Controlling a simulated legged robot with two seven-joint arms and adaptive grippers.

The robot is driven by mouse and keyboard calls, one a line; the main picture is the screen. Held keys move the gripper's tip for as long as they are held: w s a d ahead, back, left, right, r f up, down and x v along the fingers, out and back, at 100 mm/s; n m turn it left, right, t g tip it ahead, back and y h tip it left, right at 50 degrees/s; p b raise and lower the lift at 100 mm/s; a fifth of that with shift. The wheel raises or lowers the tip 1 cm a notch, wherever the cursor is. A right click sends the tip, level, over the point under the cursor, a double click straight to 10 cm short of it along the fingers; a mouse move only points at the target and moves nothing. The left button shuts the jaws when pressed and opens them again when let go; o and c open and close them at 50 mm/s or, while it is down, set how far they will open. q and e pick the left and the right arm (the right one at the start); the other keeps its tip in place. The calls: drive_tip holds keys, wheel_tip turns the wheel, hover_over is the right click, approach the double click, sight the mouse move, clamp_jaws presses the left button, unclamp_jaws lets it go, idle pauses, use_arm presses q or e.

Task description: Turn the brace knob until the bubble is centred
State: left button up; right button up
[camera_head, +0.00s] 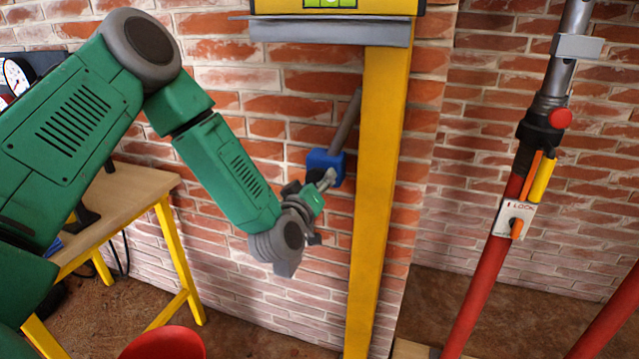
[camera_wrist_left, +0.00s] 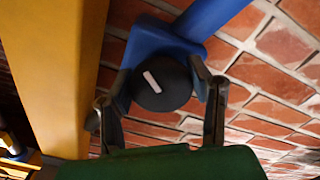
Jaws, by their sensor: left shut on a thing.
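The brace is a blue bracket (camera_head: 325,160) with a grey rod rising from it beside the yellow post (camera_head: 376,200). In the left wrist view the dark round knob (camera_wrist_left: 162,84) with a white mark sits under the blue bracket (camera_wrist_left: 150,42). My left gripper (camera_head: 322,184) reaches the brace from the lower left. In the wrist view its two fingers (camera_wrist_left: 165,100) stand on either side of the knob, shut on it. The green bubble level (camera_head: 330,3) is cut off by the top edge, so I cannot tell where the bubble lies. My right gripper is not in view.
A brick wall (camera_head: 270,105) stands behind the brace. A wooden bench (camera_head: 140,190) with yellow legs is at left, a red round object (camera_head: 162,343) at bottom. A red prop (camera_head: 482,270) with a lock plate (camera_head: 514,220) stands at right.

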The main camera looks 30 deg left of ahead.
use_arm(q)
drive_tip(key=shift+a+n, duration=0.1)
drive_tip(key=shift+n, duration=0.2)
drive_tip(key=o, duration=1.2)
drive_tip(key=shift+s, duration=0.1)
drive_tip(key=v, duration=1.1)
drive_tip(key=shift+s+f, duration=0.1)
drive_tip(key=shift+s, duration=0.3)
